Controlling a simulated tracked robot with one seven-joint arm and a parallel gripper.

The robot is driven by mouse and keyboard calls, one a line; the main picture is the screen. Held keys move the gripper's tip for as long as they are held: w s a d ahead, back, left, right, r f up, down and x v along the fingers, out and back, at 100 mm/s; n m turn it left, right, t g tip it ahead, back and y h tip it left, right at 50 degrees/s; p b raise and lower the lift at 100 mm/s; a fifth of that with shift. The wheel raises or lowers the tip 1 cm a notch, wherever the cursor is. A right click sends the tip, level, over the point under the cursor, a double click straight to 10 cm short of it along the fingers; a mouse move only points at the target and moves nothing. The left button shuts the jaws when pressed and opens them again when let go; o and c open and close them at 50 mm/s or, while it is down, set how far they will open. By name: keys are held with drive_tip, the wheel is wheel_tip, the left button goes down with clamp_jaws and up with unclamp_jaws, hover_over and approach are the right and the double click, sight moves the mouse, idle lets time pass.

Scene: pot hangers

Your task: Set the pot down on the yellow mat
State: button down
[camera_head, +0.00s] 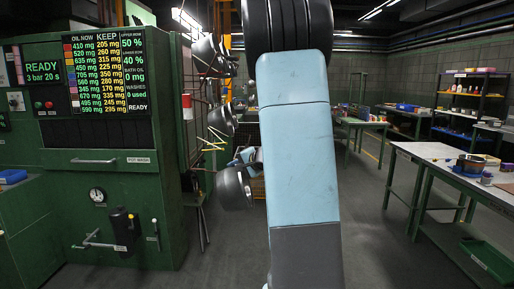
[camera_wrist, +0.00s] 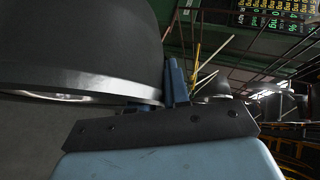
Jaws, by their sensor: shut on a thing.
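The dark grey pot (camera_head: 233,188) hangs in the air left of my arm, tilted, with a paler rim. My gripper (camera_head: 246,156) is at its upper right edge and mostly hidden behind my arm. In the wrist view the pot (camera_wrist: 75,45) fills the left side. The blue fingers of my gripper (camera_wrist: 175,82) are shut at the right end of its rim. A small yellow patch (camera_head: 489,158) shows on the right workbench; I cannot tell whether it is the yellow mat.
Other pots (camera_head: 205,50) hang on a rack beside the green machine (camera_head: 100,180) at left. The right workbench (camera_head: 428,153) holds a blue tray with a round brown container (camera_head: 470,164) and small items. Its near left part is clear. Open floor lies between.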

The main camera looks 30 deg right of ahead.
drive_tip(key=w+a+f, duration=0.2)
drive_tip(key=a+f, duration=0.7)
drive_tip(key=f, duration=0.3)
drive_tip(key=w+a+f, duration=0.2)
drive_tip(key=a+f, duration=0.7)
drive_tip(key=f, duration=0.2)
drive_tip(key=shift+w+a+f, duration=0.2)
drive_tip(key=shift+w+f, duration=0.15)
